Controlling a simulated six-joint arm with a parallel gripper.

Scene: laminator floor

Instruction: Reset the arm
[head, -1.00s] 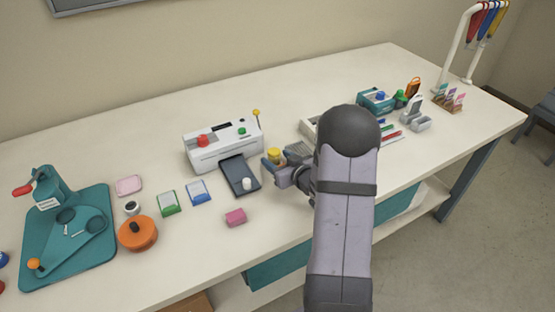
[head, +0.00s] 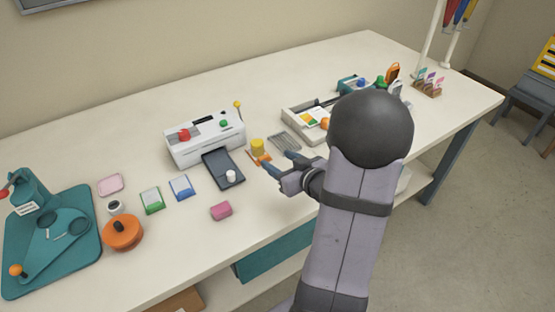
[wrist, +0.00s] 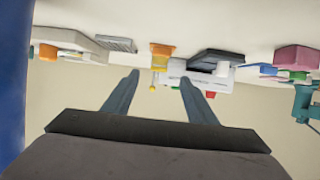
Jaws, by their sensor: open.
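My gripper (head: 273,162) is open, with nothing between its fingers. In the head view it is above the middle of the table, just in front of a yellow cylinder on an orange base (head: 257,147) and right of the laminator's dark tray. In the wrist view the two fingers (wrist: 160,78) stand well apart, and the yellow and orange piece (wrist: 160,55) shows beyond them, between the tips. My arm covers part of the table's right side.
The white laminator (head: 205,138) with its dark tray (head: 222,168) stands left of my gripper. A pink block (head: 221,211), an orange round pot (head: 122,232) and a teal punch (head: 55,240) lie further left. A pale tray with cards (head: 300,121) is behind right. The table's front strip is mostly clear.

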